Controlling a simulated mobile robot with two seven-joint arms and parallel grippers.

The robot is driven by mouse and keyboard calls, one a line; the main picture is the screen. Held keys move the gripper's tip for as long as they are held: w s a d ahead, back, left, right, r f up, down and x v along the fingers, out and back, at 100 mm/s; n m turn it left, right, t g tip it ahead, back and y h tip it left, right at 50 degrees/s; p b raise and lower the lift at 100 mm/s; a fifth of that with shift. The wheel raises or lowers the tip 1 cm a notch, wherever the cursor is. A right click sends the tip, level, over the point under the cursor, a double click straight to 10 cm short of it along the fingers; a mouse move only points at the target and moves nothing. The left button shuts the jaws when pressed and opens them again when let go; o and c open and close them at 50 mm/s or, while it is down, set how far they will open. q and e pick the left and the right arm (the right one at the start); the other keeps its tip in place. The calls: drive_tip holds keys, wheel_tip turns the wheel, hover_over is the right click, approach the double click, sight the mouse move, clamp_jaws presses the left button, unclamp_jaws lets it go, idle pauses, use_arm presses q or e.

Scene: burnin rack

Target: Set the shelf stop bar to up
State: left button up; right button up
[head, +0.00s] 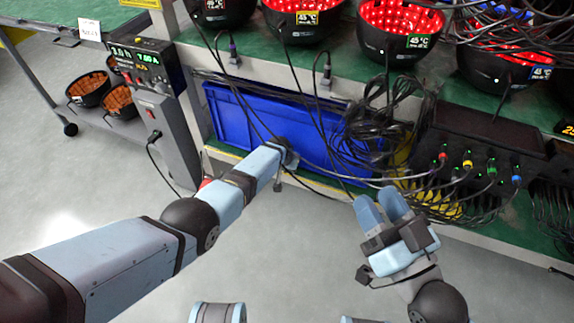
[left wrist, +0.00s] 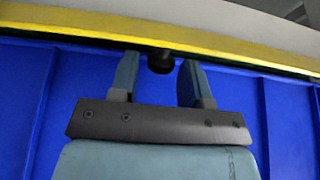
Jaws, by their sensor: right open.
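A long yellow bar (left wrist: 240,52) runs across the left wrist view in front of a blue bin (left wrist: 285,125). I take it to be the shelf stop bar, but cannot tell for sure. A dark round knob (left wrist: 161,62) sits at its edge. My left gripper (left wrist: 159,72) has its fingers apart, one on each side of the knob, with gaps showing. In the head view my left gripper (head: 287,158) is at the front of the blue bin (head: 235,115), its fingers partly hidden. My right gripper (head: 380,200) is open and empty, in front of the lower shelf.
Black cables (head: 385,130) hang over the bin's right side. Red-lit bowls (head: 400,22) stand on the shelf above. A dark panel with coloured plugs (head: 485,130) is at right. A power supply (head: 145,65) stands at left. The grey floor (head: 290,260) in front is clear.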

drive_tip(key=shift+w+d+f, duration=0.1)
drive_tip(key=shift+w+f, duration=0.05)
drive_tip(key=shift+f, duration=0.15)
use_arm(q)
drive_tip(key=shift+r, duration=0.1)
use_arm(e)
drive_tip(key=shift+r, duration=0.1)
use_arm(q)
drive_tip(key=shift+s+r+p, duration=0.15)
drive_tip(key=shift+r+p, duration=0.1)
drive_tip(key=shift+p, duration=0.2)
drive_tip(key=shift+p+v, duration=4.5)
drive_tip(key=shift+v, duration=2.05)
use_arm(e)
drive_tip(key=s+d+f+g+h, duration=0.1)
drive_tip(key=d+f+g+h, duration=0.1)
drive_tip(key=f, duration=0.3)
drive_tip(key=s+d+f+g+h, duration=0.1)
drive_tip(key=d+f+g+h, duration=0.2)
drive_tip(key=f, duration=0.3)
drive_tip(key=shift+s+d+g, duration=0.25)
drive_tip(key=shift+g, duration=0.25)
drive_tip(key=shift+f, duration=0.1)
